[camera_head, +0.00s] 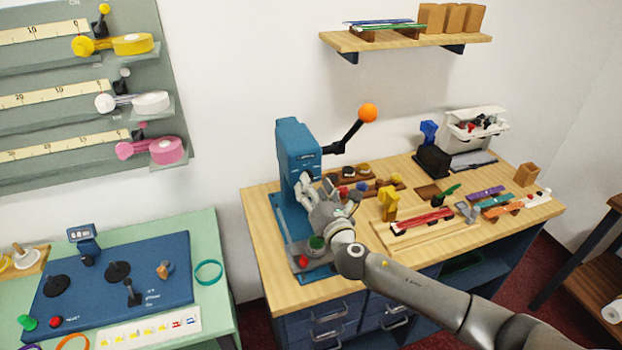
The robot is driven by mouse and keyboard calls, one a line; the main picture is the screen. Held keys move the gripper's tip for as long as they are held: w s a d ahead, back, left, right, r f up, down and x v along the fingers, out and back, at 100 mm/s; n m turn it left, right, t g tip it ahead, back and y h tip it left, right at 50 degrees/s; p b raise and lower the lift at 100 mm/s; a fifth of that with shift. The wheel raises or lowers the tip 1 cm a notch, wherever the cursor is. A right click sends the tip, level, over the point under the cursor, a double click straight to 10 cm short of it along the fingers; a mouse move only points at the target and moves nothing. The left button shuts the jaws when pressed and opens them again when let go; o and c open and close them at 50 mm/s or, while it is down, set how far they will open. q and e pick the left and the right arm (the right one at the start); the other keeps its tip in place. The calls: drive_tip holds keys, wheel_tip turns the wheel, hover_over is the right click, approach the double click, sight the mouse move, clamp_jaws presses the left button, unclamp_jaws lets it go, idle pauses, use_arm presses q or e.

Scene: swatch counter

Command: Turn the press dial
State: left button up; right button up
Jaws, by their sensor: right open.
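A blue press (297,150) stands at the left end of the wooden workbench, upright on a blue base. Its black lever ends in an orange ball (368,113) and points up to the right. My right arm reaches in from the lower right. My right gripper (309,191) is open, close against the front of the press column, and no held object shows. I cannot tell whether it touches the press. The gripper and wrist hide part of the press, and I cannot make out the dial clearly. A green knob (316,243) and a red button (303,261) show at the press's base. My left gripper is not in view.
The workbench (262,215) carries a wooden tray (400,238) with coloured strips, a yellow block (389,203) and a white bin unit (472,130). A green counter (205,235) with a blue control panel (165,250) stands at left. Wall shelf (400,40) hangs above.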

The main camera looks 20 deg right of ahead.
drive_tip(key=w, duration=0.3)
drive_tip(key=shift+c, duration=0.2)
drive_tip(key=c, duration=1)
